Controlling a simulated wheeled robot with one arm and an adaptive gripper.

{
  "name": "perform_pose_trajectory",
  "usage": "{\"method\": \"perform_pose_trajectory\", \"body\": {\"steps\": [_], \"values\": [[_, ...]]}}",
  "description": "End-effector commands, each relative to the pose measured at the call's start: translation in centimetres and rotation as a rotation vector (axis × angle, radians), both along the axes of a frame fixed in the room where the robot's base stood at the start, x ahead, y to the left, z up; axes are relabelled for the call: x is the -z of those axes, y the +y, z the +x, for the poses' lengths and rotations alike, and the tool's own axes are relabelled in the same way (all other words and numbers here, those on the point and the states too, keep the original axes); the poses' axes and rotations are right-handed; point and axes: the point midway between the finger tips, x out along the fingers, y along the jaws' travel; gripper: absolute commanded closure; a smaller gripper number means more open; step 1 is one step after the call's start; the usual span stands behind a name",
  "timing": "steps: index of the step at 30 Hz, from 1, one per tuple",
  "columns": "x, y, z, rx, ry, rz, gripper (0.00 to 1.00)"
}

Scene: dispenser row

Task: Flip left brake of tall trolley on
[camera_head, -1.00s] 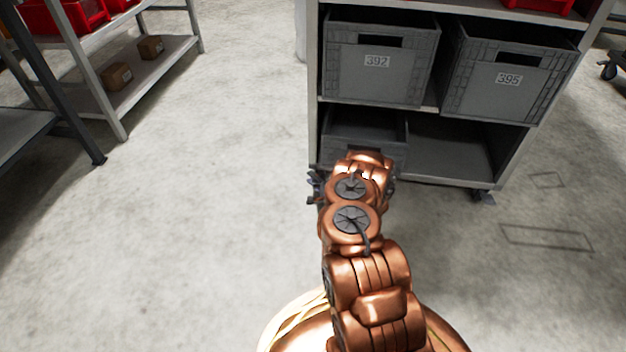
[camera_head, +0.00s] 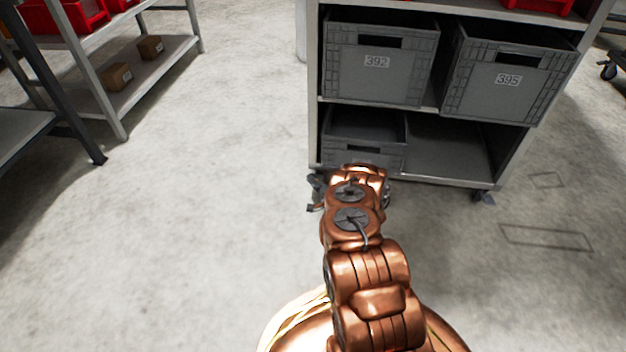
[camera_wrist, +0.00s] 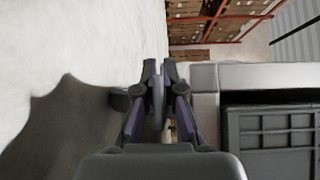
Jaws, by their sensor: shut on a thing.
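The tall trolley (camera_head: 313,110) is a grey frame with shelves of grey crates; it also shows at the right of the wrist view (camera_wrist: 204,78). My gripper (camera_wrist: 160,66) is at the trolley's lower left front corner, low by the floor. Its dark fingers have come together on the left brake, a small dark part at the left caster that is mostly hidden between them. In the head view, dark parts show beside my wrist at that corner; I cannot tell caster from fingers there. Whether the brake is up or down cannot be seen.
Crates 392 (camera_head: 377,75) and 395 (camera_head: 505,85) fill the middle shelf. The right front caster (camera_head: 484,197) shows under the trolley. A shelf rack with small cardboard boxes (camera_head: 117,76) stands at the left. The floor (camera_head: 215,160) between is clear.

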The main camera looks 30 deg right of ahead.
Motion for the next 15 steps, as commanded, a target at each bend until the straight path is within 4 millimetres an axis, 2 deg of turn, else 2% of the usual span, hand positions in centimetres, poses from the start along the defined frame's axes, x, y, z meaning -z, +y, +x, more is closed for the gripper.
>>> {"method": "perform_pose_trajectory", "body": {"steps": [7,15], "values": [[0.73,-0.18,-0.12,0.005,-0.091,-0.082,1.0],[0.66,-0.1,0.04,0.004,-0.156,-0.133,1.0]]}}
